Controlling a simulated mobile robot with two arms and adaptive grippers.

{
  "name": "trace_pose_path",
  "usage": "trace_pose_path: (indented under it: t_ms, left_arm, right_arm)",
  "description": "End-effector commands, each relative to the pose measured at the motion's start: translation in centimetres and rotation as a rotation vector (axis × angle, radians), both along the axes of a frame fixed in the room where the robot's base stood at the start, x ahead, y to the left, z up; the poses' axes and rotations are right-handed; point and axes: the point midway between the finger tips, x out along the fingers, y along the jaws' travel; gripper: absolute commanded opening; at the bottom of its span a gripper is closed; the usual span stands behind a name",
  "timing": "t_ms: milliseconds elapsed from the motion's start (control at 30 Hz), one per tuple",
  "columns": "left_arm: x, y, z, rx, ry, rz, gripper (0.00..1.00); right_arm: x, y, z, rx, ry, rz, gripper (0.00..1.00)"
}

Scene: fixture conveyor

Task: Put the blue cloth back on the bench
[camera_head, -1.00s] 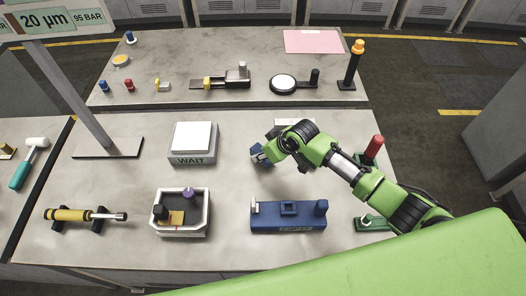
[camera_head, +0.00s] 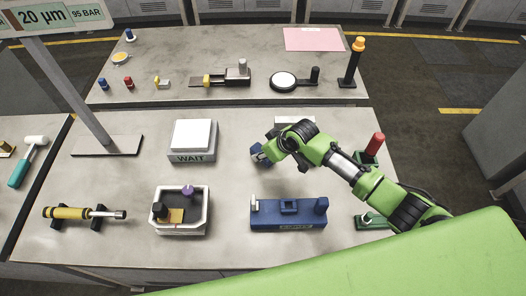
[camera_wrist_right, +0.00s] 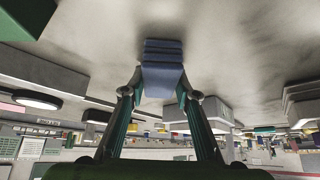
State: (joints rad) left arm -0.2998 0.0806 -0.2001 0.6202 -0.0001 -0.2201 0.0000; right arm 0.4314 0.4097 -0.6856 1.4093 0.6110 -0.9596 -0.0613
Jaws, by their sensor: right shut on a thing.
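The blue cloth (camera_wrist_right: 163,68) is a folded, layered blue block between the two fingers of my right gripper (camera_wrist_right: 160,88) in the right wrist view. The fingers touch it on both sides. In the head view the cloth (camera_head: 259,152) shows as a small blue patch at the end of my green right arm, over the middle of the near bench (camera_head: 230,185). My right gripper (camera_head: 266,152) is partly hidden there by its own wrist. I cannot tell whether the cloth touches the bench top. My left gripper is not in view.
A white-topped WAIT box (camera_head: 192,140) stands left of the gripper. A blue fixture (camera_head: 288,213) and a white tray (camera_head: 180,228) stand nearer. A green stand with a red handle (camera_head: 375,146) is right, beside my arm. Bare bench lies between the WAIT box and the gripper.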

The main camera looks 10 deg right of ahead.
Motion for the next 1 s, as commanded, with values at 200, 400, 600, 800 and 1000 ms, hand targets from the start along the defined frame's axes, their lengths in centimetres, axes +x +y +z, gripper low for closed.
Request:
trace_pose_path:
  t_ms: [200, 400, 600, 800, 1000]
  left_arm:
    - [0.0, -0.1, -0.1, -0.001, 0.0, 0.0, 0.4]
    - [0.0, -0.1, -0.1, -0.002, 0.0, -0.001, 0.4]
    - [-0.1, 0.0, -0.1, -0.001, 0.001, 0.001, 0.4]
    - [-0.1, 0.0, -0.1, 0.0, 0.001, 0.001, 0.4]
    - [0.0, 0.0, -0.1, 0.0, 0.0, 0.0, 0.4]
  right_arm:
    - [0.0, 0.0, -0.1, 0.0, 0.0, 0.0, 0.48]
    - [0.0, 0.0, -0.1, 0.0, 0.0, 0.0, 0.48]
    - [-0.3, -0.2, 0.5, 0.001, -0.001, 0.0, 0.48]
    - [-1.6, -1.2, 2.9, -0.001, -0.003, 0.001, 0.48]
    - [-3.4, -2.4, 6.4, 0.0, -0.003, 0.001, 0.48]
